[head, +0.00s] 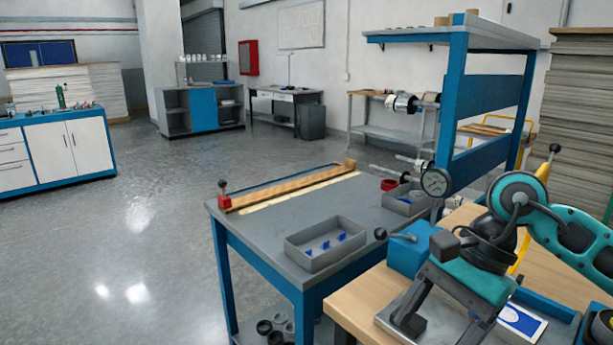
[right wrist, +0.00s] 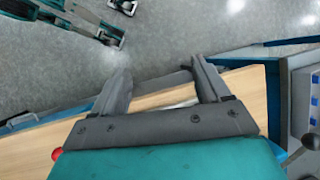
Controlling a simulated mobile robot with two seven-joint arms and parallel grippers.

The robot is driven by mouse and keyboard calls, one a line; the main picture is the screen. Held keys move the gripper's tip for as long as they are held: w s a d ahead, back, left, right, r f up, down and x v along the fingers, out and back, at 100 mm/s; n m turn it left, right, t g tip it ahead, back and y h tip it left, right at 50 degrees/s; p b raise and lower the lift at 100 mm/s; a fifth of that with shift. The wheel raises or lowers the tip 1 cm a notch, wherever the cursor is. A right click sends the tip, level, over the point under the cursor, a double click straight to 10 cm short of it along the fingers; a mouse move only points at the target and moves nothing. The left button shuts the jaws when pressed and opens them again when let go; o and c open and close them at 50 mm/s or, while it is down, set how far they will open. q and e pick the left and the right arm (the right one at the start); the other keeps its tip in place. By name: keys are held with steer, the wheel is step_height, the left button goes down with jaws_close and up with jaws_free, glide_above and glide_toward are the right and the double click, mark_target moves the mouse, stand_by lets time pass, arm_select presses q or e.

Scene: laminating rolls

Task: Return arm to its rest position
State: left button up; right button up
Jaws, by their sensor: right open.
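My right arm comes in from the right in the head view, bent over a wood-topped bench (head: 364,292). Its gripper (head: 441,324) points down above the near part of that bench. In the right wrist view the gripper (right wrist: 161,68) has its two grey fingers apart, with nothing held between them. Pale wood of the bench top (right wrist: 160,98) shows behind the fingers. My left gripper is not in the head view. Teal and grey parts at the top left of the right wrist view look like my own body.
A blue box with a black-knobbed lever (head: 406,256) stands on the bench close by my right gripper. The grey table (head: 265,236) bears a grey tray (head: 312,262) with blue pieces. Open floor (head: 130,235) lies left.

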steer(key=s+a+r+m+t+y+p, duration=0.1)
steer(key=a+r+m+t+y, duration=0.15)
steer(key=a+m+y, duration=0.5)
steer(key=s+a+r+m+t+y+p, duration=0.1)
steer(key=a+r+m+y, duration=0.2)
steer(key=a+m+y, duration=0.5)
steer(key=w+d+f+m+t+h+p, duration=0.15)
steer(key=d+f+m+t+h, duration=0.55)
steer(key=m, duration=1)
steer(key=w+d+f+m+t+h+p, duration=0.15)
steer(key=d+f+m+t+h, duration=0.5)
steer(key=m, duration=0.95)
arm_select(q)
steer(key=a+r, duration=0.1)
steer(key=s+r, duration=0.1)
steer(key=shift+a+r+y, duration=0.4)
arm_select(e)
steer(key=s+d+f+m+g+h, duration=0.1)
steer(key=s+f+m+g+h, duration=0.1)
steer(key=s+f+m, duration=0.3)
steer(key=s+d+f+m+g+h, duration=0.2)
steer(key=s+f+m, duration=0.3)
steer(key=f, duration=0.6)
steer(key=shift+s+d+h, duration=0.2)
steer(key=shift+s+h, duration=0.05)
steer(key=shift+h, duration=0.35)
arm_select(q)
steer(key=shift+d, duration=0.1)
